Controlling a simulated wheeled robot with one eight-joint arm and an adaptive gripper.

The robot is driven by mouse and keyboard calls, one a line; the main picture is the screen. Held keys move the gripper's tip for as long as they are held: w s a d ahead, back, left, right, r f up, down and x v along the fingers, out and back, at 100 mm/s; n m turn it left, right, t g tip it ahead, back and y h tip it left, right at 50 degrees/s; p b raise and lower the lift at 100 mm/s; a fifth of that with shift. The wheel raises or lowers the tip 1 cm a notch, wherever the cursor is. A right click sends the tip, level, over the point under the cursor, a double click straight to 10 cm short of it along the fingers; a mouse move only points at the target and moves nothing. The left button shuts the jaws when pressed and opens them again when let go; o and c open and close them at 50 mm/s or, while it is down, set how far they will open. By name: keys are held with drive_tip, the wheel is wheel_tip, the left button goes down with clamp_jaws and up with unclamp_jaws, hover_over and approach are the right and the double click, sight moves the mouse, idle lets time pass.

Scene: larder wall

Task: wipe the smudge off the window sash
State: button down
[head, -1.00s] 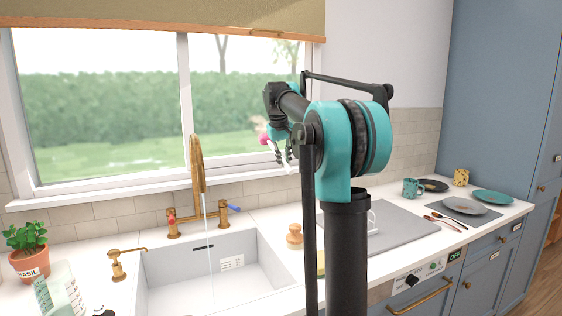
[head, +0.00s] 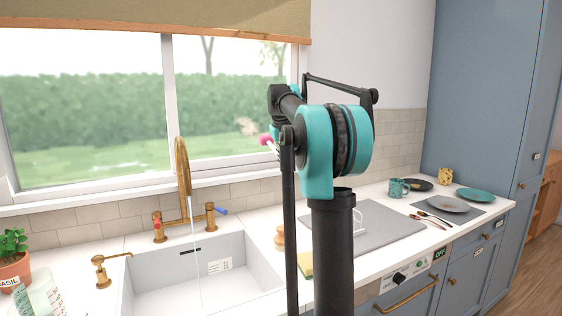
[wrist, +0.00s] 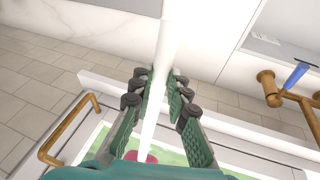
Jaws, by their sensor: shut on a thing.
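The window sash (head: 226,163) is the right-hand pane in its white frame. A faint brownish smudge (head: 246,125) shows on its glass, low and to the right. My gripper (wrist: 157,78) is shut on a white stick (wrist: 153,110) that runs between its fingers. A pink end of the stick (head: 264,139) shows just left of my arm in the head view, slightly below and right of the smudge in the picture. I cannot tell whether it touches the glass. The pink (wrist: 140,157) also shows low in the wrist view. My fingers are hidden in the head view.
A brass tap (head: 183,175) with a blue lever (head: 221,211) rises before the window, water running into the sink (head: 240,262). A brass handle (wrist: 66,135) shows near my gripper. A yellow sponge (head: 306,265), grey board (head: 385,232), mug (head: 398,188) and plates stand right.

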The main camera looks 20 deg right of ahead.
drive_tip(key=shift+d+r, duration=0.15)
drive_tip(key=shift+r, duration=1.05)
drive_tip(key=shift+s+a, duration=1.75)
drive_tip(key=shift+a, duration=6.6)
drive_tip(key=shift+w+d+r, duration=0.4)
drive_tip(key=shift+w+d, duration=0.2)
drive_tip(key=shift+d, duration=2.2)
drive_tip(key=shift+w+d+r, duration=0.45)
drive_tip(key=shift+w+d, duration=0.1)
drive_tip(key=shift+d, duration=2.25)
drive_tip(key=shift+w+d+r, duration=0.4)
drive_tip(key=shift+w+d, duration=0.2)
drive_tip(key=shift+d, duration=2.2)
drive_tip(key=shift+r, duration=1.15)
drive_tip(key=s+a, duration=0.1)
drive_tip(key=a, duration=0.6)
drive_tip(key=shift+s, duration=0.25)
